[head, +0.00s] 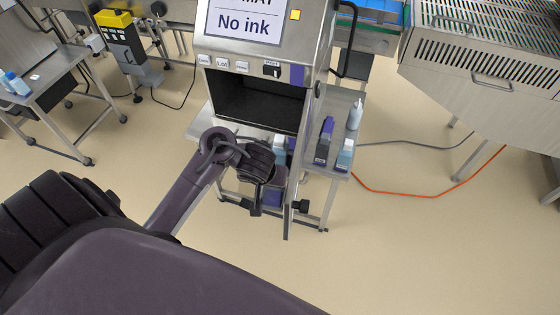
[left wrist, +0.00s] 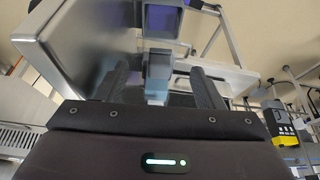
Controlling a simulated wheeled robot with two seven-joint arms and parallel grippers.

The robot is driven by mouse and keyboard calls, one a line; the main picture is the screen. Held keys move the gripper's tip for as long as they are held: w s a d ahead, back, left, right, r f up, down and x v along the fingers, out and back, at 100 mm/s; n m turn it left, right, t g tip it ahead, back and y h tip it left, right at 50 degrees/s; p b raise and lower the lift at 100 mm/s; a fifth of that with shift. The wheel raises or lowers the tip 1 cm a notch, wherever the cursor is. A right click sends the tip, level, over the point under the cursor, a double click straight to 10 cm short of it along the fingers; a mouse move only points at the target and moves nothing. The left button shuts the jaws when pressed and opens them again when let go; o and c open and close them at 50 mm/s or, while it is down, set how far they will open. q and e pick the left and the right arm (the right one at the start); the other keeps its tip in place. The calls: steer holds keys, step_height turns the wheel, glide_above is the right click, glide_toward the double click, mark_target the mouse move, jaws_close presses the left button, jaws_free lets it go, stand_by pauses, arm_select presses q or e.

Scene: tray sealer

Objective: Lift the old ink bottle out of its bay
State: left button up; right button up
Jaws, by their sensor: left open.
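The sealer's screen (head: 246,22) reads "No ink". In the head view a light blue and white ink bottle (head: 280,148) shows partly below the dark opening, mostly hidden by my left gripper (head: 262,172). In the left wrist view a grey and pale blue bottle (left wrist: 158,72) stands in line between the two fingers of my left gripper (left wrist: 160,88), with a purple part (left wrist: 162,18) beyond it. The fingers are apart on either side of it, and I see no clear contact. The bay's edges are hard to make out. My right gripper is not in view.
A side shelf (head: 335,100) at the machine's right holds a purple and grey bottle (head: 324,142), a blue and white bottle (head: 345,155) and a squeeze bottle (head: 354,115). An open panel (head: 290,200) hangs edge-on right of my gripper. Cables lie on the floor at right.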

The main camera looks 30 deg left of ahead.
mark_target(272, 190)
arm_select(q)
steer(key=b+x, duration=0.7)
steer(key=x, duration=0.1)
steer(key=shift+s, duration=0.2)
steer(key=b+x, duration=0.2)
steer(key=x, duration=0.1)
steer(key=shift+w+a+f, duration=0.1)
steer(key=shift+w+f, duration=0.05)
steer(key=shift+w, duration=0.05)
steer(key=shift+w+f+b, duration=0.1)
steer(key=shift+b, duration=0.2)
steer(key=shift+c, duration=0.3)
steer(key=c, duration=0.7)
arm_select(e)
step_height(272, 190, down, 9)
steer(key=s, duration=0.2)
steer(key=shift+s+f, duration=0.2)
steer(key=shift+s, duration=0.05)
